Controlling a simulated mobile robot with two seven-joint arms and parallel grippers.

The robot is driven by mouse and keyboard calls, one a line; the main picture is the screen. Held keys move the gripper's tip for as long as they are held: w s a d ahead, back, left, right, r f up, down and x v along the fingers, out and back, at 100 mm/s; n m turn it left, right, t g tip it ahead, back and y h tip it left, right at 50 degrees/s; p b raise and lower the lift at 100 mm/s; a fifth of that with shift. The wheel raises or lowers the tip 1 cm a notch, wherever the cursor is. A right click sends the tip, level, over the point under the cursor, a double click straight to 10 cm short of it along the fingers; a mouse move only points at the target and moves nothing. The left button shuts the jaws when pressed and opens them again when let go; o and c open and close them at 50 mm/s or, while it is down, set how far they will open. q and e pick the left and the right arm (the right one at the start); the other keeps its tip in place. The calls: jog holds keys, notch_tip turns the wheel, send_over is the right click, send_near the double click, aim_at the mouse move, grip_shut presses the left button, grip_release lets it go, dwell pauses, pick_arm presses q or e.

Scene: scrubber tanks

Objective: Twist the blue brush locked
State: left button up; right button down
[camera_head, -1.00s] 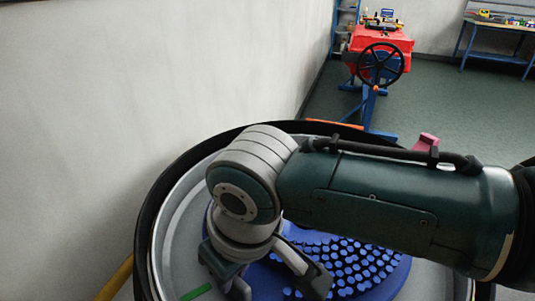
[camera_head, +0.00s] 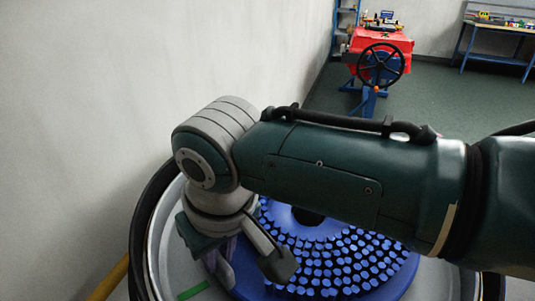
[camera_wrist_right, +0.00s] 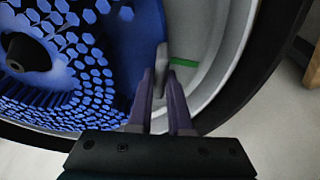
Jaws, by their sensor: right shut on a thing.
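The blue brush (camera_head: 345,262), a disc with rows of hexagonal blue studs and a dark centre hole, lies in a round grey tank (camera_head: 163,245). It also shows in the right wrist view (camera_wrist_right: 75,55), with a dark hub. My right gripper (camera_head: 248,268) is over the brush's left side. In the right wrist view its purple fingers (camera_wrist_right: 161,90) are close together on a thin grey tab at the brush's edge. A short green mark (camera_head: 193,290) is on the tank beside the brush. My right arm hides part of the brush. My left gripper is not in view.
The tank has a thick dark rim (camera_head: 140,240), close to the pale wall (camera_head: 150,90). A yellow pipe (camera_head: 108,280) runs at the lower left. A red machine with a black handwheel (camera_head: 380,64) and a blue workbench (camera_head: 500,38) stand far behind, with open green floor between.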

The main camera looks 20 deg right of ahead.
dwell(0.3)
jog(key=shift+w+a+f+m+b, duration=0.1)
jog(key=shift+w+a+m+b, duration=0.2)
jog(key=shift+w+b, duration=0.2)
jog(key=c, duration=0.8)
grip_release()
jog(key=shift+d, duration=0.1)
jog(key=shift+o, duration=0.2)
jog(key=shift+s, duration=0.15)
jog(key=p+v, duration=0.4)
jog(key=v, duration=0.5)
jog(key=shift+r, duration=0.55)
jog(key=shift+s, duration=0.15)
